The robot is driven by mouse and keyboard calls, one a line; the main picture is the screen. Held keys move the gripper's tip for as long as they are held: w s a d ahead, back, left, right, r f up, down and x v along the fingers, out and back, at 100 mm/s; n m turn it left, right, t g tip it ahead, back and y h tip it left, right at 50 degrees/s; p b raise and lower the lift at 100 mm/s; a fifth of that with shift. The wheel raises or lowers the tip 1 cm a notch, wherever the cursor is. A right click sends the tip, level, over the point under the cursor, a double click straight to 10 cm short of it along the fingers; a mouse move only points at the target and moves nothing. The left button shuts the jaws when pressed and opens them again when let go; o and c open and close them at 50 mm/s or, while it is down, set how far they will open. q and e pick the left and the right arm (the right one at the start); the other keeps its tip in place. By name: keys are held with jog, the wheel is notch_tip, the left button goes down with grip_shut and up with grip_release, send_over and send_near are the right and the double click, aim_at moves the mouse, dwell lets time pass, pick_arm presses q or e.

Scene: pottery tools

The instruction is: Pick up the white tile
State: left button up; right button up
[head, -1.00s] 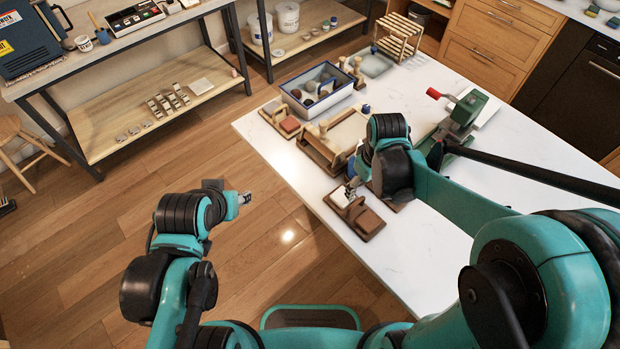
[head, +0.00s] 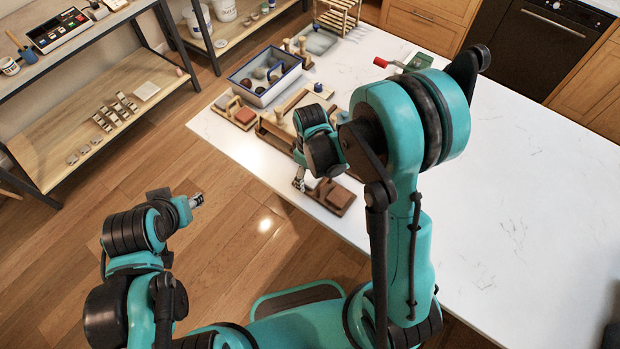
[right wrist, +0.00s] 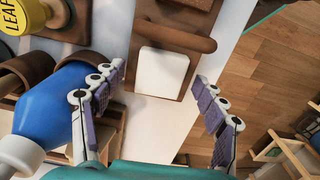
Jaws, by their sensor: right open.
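In the head view my right gripper (head: 300,182) is low over the table's front left edge, beside the holder with a brown block (head: 338,195). The tile is hard to make out there, largely hidden by the gripper. My left gripper (head: 196,200) is over the floor, away from the table; its fingers are too small to read.
A blue-rimmed tray (head: 264,74) and wooden tools crowd the table's left end. The table's right side (head: 520,200) is clear.

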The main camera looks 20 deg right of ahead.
jog(key=c, duration=1.3)
jog(key=shift+r, duration=0.1)
